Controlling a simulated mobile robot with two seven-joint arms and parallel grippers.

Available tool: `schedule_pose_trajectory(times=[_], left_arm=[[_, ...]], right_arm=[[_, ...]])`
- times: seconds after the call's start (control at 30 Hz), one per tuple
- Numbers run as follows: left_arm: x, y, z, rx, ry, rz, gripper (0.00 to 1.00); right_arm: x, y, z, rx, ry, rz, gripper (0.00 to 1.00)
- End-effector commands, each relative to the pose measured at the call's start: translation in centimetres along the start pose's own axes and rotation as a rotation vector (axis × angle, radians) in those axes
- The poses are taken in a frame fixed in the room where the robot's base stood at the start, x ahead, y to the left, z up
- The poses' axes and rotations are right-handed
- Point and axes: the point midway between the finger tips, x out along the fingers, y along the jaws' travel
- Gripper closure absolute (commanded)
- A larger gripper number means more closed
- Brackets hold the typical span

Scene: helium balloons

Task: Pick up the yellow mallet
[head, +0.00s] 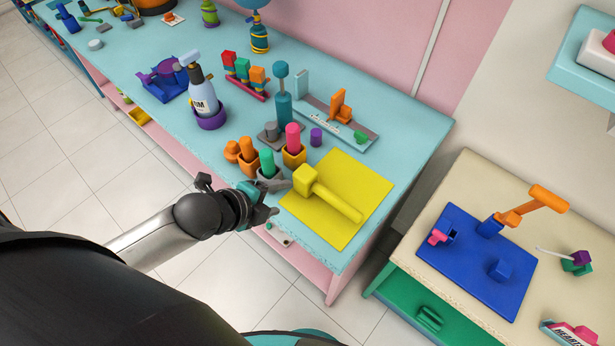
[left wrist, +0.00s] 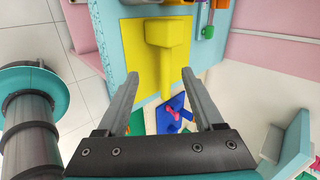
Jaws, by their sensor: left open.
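The yellow mallet (head: 330,195) lies on a yellow mat (head: 350,172) at the near right corner of the turquoise table. Its blocky head points left and its handle runs toward the lower right. My left gripper (head: 262,211) is just left of the mat, at the table's front edge, apart from the mallet. In the left wrist view the mallet (left wrist: 160,45) shows beyond and between the two spread fingers (left wrist: 159,78), with nothing held. My right gripper is not in view.
Markers in small holders (head: 267,165) stand close behind my left gripper. A spray bottle (head: 203,95) stands in a purple ring farther left. A beige table (head: 448,188) with a blue mat (head: 470,248) is at the right, across a gap.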

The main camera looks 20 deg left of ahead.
Motion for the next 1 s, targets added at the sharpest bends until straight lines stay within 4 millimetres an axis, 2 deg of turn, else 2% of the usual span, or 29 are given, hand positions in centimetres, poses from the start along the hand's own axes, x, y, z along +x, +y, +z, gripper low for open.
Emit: schedule_pose_trajectory(times=[0.17,0.7,1.0], left_arm=[[0.7,-0.4,0.3,0.076,0.009,-0.019,0.31],[8.8,-0.6,0.1,0.073,0.009,-0.020,0.31],[10.4,-0.7,0.0,0.075,0.009,-0.018,0.31]], right_arm=[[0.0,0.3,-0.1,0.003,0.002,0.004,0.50],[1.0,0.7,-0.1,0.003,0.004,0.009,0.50],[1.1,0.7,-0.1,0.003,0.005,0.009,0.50]])
